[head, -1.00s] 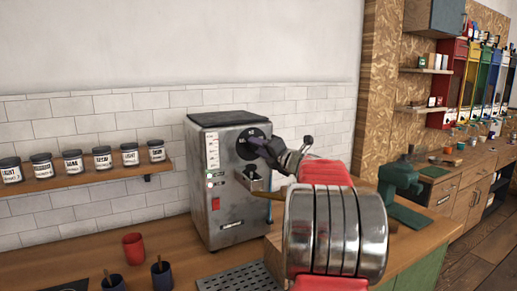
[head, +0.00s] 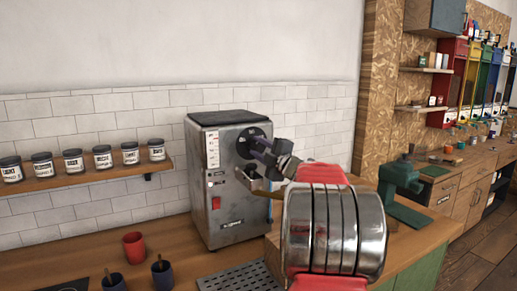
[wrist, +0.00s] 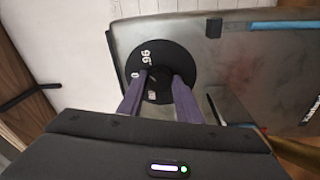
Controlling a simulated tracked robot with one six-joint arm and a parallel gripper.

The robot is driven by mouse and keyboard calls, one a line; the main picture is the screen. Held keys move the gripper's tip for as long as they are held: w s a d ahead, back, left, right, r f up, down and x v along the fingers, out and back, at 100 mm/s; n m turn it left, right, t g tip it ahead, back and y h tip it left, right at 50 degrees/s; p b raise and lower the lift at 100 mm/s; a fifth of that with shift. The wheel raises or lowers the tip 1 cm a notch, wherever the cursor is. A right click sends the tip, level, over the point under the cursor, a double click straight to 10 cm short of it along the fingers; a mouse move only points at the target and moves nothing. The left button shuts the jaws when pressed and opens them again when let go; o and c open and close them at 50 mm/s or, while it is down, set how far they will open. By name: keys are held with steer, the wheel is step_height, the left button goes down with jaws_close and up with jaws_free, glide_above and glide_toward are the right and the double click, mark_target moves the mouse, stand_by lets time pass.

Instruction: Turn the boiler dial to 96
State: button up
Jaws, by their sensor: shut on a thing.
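The boiler (head: 225,185) is a worn grey metal box on the wooden counter. Its round black dial (head: 250,134) is high on the front face. My gripper (head: 257,148) reaches it from the right, its purple fingers covering part of it. In the wrist view the black dial face (wrist: 172,58) shows a white 96 near its edge and part of another number. There my gripper (wrist: 160,84) is shut on the dial's knob, one finger on each side. The knob is mostly hidden, and I cannot tell where its pointer stands.
A red cup (head: 134,245) and two dark cups stand on the counter left of the boiler. A drip grate (head: 232,281) lies in front. A shelf (head: 90,184) of labelled jars is on the left wall. A green machine (head: 400,177) stands to the right.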

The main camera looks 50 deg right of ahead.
steer(key=shift+f+m+h, duration=0.2)
steer(key=shift+m, duration=0.5)
steer(key=shift+f+m+h, duration=0.15)
steer(key=shift+m+h, duration=0.05)
steer(key=shift+m, duration=0.5)
steer(key=shift+d, duration=0.1)
steer(key=o, duration=0.8)
steer(key=shift+c, duration=0.2)
steer(key=shift+o, duration=1.4)
steer(key=shift+r, duration=0.15)
